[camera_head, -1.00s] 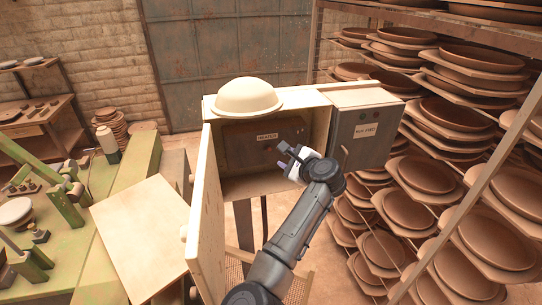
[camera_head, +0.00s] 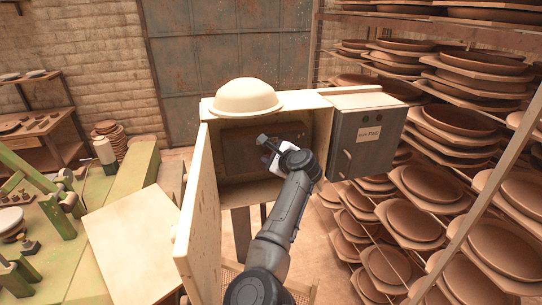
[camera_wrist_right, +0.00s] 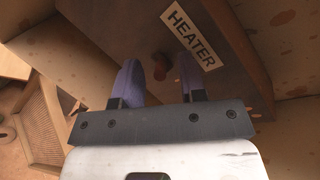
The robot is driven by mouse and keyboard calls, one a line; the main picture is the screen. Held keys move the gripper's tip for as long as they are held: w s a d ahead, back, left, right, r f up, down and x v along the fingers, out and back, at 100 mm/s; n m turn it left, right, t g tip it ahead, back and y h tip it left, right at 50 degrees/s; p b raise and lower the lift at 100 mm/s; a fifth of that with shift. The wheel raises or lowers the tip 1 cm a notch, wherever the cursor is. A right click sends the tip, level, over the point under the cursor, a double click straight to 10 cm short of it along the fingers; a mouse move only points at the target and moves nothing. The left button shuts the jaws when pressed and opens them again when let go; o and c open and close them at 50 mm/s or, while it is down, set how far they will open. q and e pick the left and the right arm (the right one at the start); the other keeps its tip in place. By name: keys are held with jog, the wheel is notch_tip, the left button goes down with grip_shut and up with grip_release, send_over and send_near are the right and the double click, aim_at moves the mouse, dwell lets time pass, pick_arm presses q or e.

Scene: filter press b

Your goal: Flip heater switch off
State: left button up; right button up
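The heater box (camera_head: 236,150) is a brown panel inside an open wooden cabinet (camera_head: 319,135). In the right wrist view a white HEATER label (camera_wrist_right: 188,35) is on it. Below the label a small switch with a reddish tip (camera_wrist_right: 160,70) sticks out. My right gripper (camera_head: 265,142) reaches into the cabinet in front of the heater box and hides the switch in the head view. In the right wrist view its two purple fingers (camera_wrist_right: 158,62) are apart, with the switch showing in the gap between them. I cannot tell contact. My left gripper is not in view.
The cabinet door (camera_head: 200,215) stands open to the left. A cream bowl (camera_head: 245,98) rests upside down on top. A grey control box (camera_head: 366,136) adjoins on the right. Racks of stacked clay plates (camera_head: 467,118) fill the right; a green press (camera_head: 85,220) stands left.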

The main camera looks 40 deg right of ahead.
aim_at(265, 154)
grip_shut()
jog(key=shift+f+b, duration=0.3)
jog(key=shift+b, duration=0.1)
notch_tip(265, 154, down, 3)
jog(key=n+t+b, duration=0.1)
jog(key=t+b, duration=0.1)
jog(key=b, duration=0.4)
jog(key=t+b, duration=0.3)
jog(key=b, duration=0.3)
jog(key=shift+s+r+n+h, duration=0.15)
jog(key=shift+r+n+h, duration=0.05)
jog(key=shift+n+h, duration=0.2)
jog(key=n+t+b, duration=0.1)
jog(key=t+b, duration=0.1)
jog(key=b, duration=0.6)
jog(key=f+n+t+y+b, duration=0.1)
jog(key=t+b, duration=0.2)
jog(key=b, duration=0.5)
jog(key=shift+w+d+f+n+b, duration=0.1)
jog(key=shift+w+n+b, duration=0.1)
jog(key=shift+n+b, duration=0.1)
jog(key=shift+t+y+b, duration=0.4)
jog(key=shift+b, duration=0.45)
